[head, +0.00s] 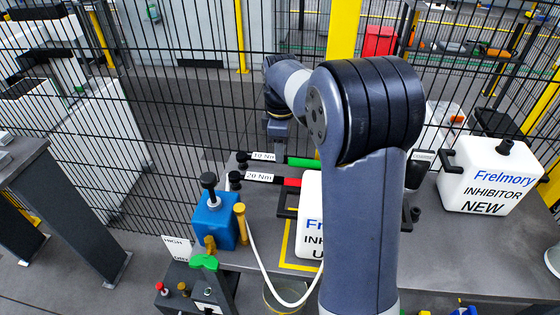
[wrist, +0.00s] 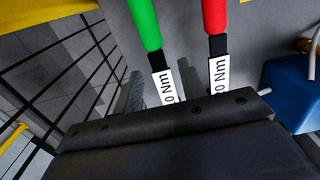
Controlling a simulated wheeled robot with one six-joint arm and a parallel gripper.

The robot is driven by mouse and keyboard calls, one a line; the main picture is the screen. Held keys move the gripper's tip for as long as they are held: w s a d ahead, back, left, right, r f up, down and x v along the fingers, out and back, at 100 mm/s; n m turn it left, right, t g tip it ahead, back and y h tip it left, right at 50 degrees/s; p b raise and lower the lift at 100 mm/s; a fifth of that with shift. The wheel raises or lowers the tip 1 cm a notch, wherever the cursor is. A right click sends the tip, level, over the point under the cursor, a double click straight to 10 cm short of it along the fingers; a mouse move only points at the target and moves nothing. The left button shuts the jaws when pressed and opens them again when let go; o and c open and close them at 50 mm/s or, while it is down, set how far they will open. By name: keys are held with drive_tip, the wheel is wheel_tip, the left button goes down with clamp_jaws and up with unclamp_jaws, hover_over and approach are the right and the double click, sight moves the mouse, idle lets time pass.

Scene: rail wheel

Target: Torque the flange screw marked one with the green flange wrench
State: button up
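The green wrench lies on the grey bench, with its green handle (head: 303,162) to the right and a "10 Nm" label on its shaft; in the wrist view, its green handle (wrist: 145,24) points up. The red-handled wrench (head: 291,182), labelled "20 Nm", lies beside it and also shows in the wrist view (wrist: 214,17). My gripper (head: 278,130) is above or just behind the green wrench, pointing down; its fingertips are not clear. In the wrist view, its dark body hides the wrenches' lower ends. No flange screw marked one can be made out.
A blue container (head: 213,221) with a black knob stands left of the wrenches. A white inhibitor canister (head: 310,205) stands close in front of them, partly behind my arm. Another canister (head: 485,180) is at the right. A black mesh fence (head: 170,120) runs behind the bench.

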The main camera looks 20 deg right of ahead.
drive_tip(key=shift+d+f, duration=0.25)
drive_tip(key=shift+f, duration=0.05)
wheel_tip(320, 180, down, 4)
drive_tip(key=shift+f, duration=0.25)
drive_tip(key=shift+a, duration=0.1)
clamp_jaws()
